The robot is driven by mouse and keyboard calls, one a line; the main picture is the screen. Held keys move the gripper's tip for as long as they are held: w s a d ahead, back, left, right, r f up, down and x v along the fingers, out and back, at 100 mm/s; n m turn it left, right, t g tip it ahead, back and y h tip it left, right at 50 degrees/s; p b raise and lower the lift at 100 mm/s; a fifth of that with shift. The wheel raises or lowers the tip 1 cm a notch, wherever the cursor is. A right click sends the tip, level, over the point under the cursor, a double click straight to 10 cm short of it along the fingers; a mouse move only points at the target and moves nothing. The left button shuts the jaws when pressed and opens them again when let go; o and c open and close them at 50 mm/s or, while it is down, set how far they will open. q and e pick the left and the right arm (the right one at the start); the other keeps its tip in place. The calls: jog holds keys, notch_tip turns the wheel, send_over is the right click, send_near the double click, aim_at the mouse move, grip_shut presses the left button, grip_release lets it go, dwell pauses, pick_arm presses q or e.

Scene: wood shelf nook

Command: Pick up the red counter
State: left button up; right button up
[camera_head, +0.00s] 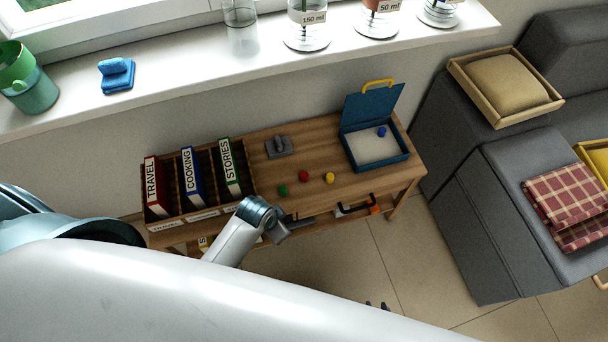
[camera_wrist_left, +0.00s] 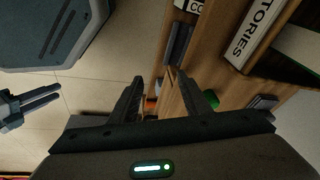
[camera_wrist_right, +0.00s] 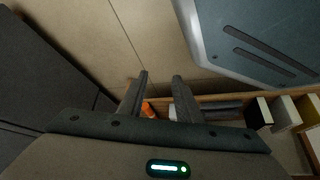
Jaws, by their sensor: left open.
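The red counter (camera_head: 303,175) lies on the wooden bench top (camera_head: 352,189), between the green counter (camera_head: 282,190) and the yellow counter (camera_head: 329,178). A blue counter (camera_head: 382,132) is in the open blue box (camera_head: 349,153). My left gripper (camera_head: 305,220) is open and empty by the bench's front edge, apart from the red counter. In the left wrist view the green counter (camera_wrist_left: 210,98) shows beside its fingers; I cannot make out the red one there. My right gripper (camera_head: 377,305) is open and empty over the floor in front of the bench.
Red, blue and green binders (camera_head: 191,172) stand in a rack at the bench's left. A grey object (camera_head: 280,147) lies behind the counters. An orange-ended item (camera_head: 374,209) is on the lower shelf. A grey sofa (camera_head: 485,200) stands right.

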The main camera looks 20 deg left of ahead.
pick_arm(q)
jog(key=w+r+m, duration=0.1)
jog(key=w+m, duration=0.1)
jog(key=w, duration=0.1)
jog(key=w+d+r+m+g, duration=0.1)
jog(key=w+r+m, duration=0.1)
jog(key=w, duration=0.2)
jog(key=w+r+m+p, duration=0.1)
jog(key=w+m, duration=0.2)
jog(key=shift+w+d+r+g, duration=0.3)
jog(key=shift+w+d+r, duration=0.05)
jog(key=shift+w, duration=0.05)
jog(key=w+r+m+g+y, duration=0.1)
jog(key=w+r+m, duration=0.5)
jog(key=w+r, duration=0.1)
jog(key=shift+w+a+g, duration=0.15)
jog(key=shift+w+g, duration=0.1)
jog(key=shift+g, duration=0.05)
send_over(303, 174)
notch_tip(303, 174, down, 7)
jog(key=shift+s+r, duration=0.1)
jog(key=shift+s, duration=0.05)
jog(key=shift+w+f, duration=0.15)
jog(key=shift+f, duration=1.2)
jog(key=shift+w+f, duration=0.1)
jog(key=shift+f, duration=1.2)
